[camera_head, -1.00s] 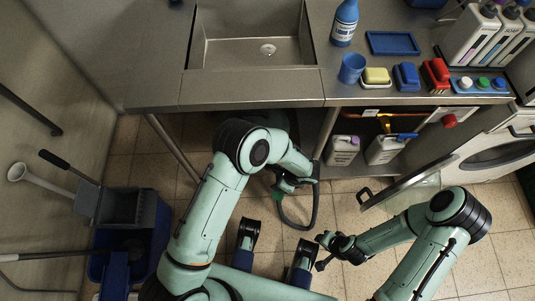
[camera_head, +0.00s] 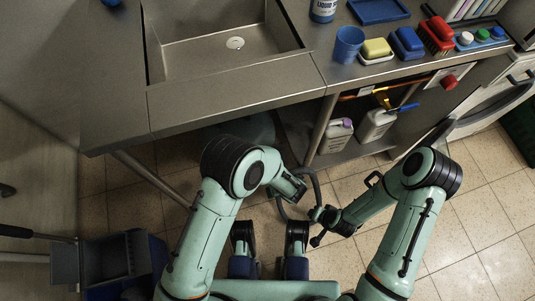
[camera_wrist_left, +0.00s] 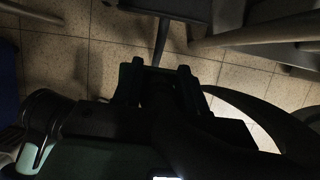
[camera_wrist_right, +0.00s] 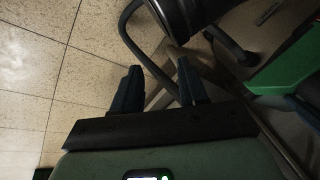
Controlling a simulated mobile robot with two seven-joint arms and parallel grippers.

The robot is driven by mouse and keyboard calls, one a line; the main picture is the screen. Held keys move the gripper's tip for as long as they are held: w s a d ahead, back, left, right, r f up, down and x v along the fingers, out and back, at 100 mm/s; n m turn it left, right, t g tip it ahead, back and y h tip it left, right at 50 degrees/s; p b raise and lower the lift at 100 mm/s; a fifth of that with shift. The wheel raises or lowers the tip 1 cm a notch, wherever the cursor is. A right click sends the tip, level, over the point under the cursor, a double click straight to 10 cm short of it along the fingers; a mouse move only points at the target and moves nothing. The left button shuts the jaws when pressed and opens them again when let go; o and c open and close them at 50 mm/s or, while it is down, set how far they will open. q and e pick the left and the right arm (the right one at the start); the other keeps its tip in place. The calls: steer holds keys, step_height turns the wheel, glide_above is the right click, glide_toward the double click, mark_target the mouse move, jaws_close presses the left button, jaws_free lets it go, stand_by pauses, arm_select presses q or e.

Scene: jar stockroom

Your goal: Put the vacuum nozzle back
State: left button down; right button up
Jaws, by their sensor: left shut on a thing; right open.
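In the head view, the dark vacuum hose (camera_head: 316,184) loops down beside my left gripper (camera_head: 297,193), under the front of the counter. My left gripper is shut on a dark part that I take for the vacuum nozzle; my wrist and the shadow hide most of it. In the left wrist view, this dark part lies between the fingers (camera_wrist_left: 158,78), and the hose (camera_wrist_left: 262,103) curves off to the right. My right gripper (camera_head: 317,228) is open and empty beside the hose. The right wrist view shows the hose loop (camera_wrist_right: 134,43) beyond its open fingers (camera_wrist_right: 158,85).
The steel counter (camera_head: 235,90) with its sink (camera_head: 225,40) overhangs the area. A dark greenish rounded shape (camera_head: 262,125) shows beneath it. Two jugs (camera_head: 333,133) (camera_head: 375,127) stand on the low shelf. A blue mop bucket (camera_head: 160,252) is at left. Tiled floor is free at right.

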arm_select(q)
steer(key=w+a, duration=0.1)
steer(key=w, duration=0.3)
steer(key=w+a, duration=0.1)
steer(key=w, duration=0.3)
steer(key=w+a+b, duration=0.1)
steer(key=w+a, duration=0.1)
steer(key=w, duration=0.2)
steer(key=shift+w+a+f, duration=0.1)
steer(key=shift+w+f, duration=0.2)
steer(key=shift+f, duration=0.05)
step_height(320, 180, down, 3)
steer(key=shift+r+b, duration=0.15)
steer(key=shift+b, duration=0.45)
arm_select(e)
steer(key=shift+g, duration=0.8)
steer(key=s+f, duration=0.2)
steer(key=s, duration=0.1)
steer(key=s+f, duration=0.1)
steer(key=f, duration=0.1)
steer(key=shift+s+d, duration=0.2)
steer(key=shift+d, duration=0.15)
arm_select(q)
steer(key=shift+f, duration=0.2)
steer(key=c, duration=0.6)
jaws_free()
arm_select(e)
steer(key=shift+s+f, duration=0.2)
steer(key=shift+s, duration=0.05)
